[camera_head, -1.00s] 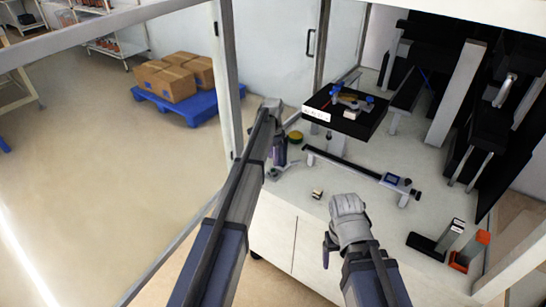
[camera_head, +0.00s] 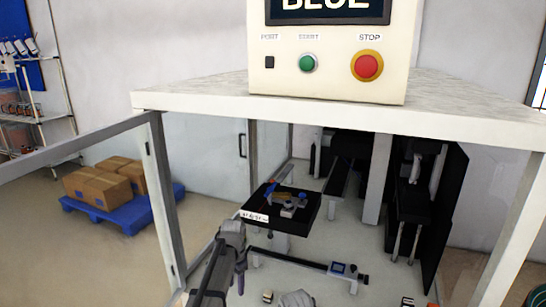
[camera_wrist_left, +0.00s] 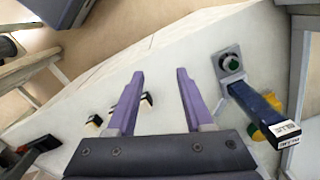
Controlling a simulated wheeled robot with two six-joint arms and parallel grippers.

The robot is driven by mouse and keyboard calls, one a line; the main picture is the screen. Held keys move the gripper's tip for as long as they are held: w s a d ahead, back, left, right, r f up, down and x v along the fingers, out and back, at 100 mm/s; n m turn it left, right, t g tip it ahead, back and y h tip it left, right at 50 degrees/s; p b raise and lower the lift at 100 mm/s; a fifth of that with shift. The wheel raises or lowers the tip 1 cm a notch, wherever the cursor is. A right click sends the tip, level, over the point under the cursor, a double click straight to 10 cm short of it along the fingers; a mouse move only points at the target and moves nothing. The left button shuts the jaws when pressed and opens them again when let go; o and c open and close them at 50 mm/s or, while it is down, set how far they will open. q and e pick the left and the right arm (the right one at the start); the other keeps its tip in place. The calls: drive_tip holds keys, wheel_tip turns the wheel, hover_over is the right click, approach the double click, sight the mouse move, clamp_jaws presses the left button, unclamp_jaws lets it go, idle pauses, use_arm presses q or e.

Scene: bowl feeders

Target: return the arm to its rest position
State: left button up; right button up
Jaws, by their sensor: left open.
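My left arm comes in from the bottom left of the head view, inside the framed cell. My left gripper (camera_head: 240,272) hangs down there, partly hidden behind my own wrist. In the left wrist view its two purple fingers (camera_wrist_left: 159,98) stand wide apart with nothing between them, above the pale worktop (camera_wrist_left: 170,62). Only the grey top of my right arm's wrist shows at the bottom edge of the head view; its fingers are out of frame.
A black platform (camera_head: 296,222) with small parts and a long bar with a display (camera_head: 338,268) are near the left arm. A frame post (camera_head: 162,190) stands left. Above is a control box (camera_head: 335,82) reading "BLUE". Small blocks (camera_wrist_left: 94,123) lie on the worktop.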

use_arm(q)
drive_tip(key=s+d+r+n+p, duration=0.1)
drive_tip(key=s+d, duration=0.3)
drive_tip(key=s, duration=0.9)
drive_tip(key=s+d+r+n, duration=0.1)
drive_tip(key=s+d+n, duration=0.2)
drive_tip(key=s, duration=0.9)
drive_tip(key=shift+s+d+r+y+p, duration=0.2)
drive_tip(key=shift+s+d+y+p, duration=0.2)
drive_tip(key=shift+d, duration=0.1)
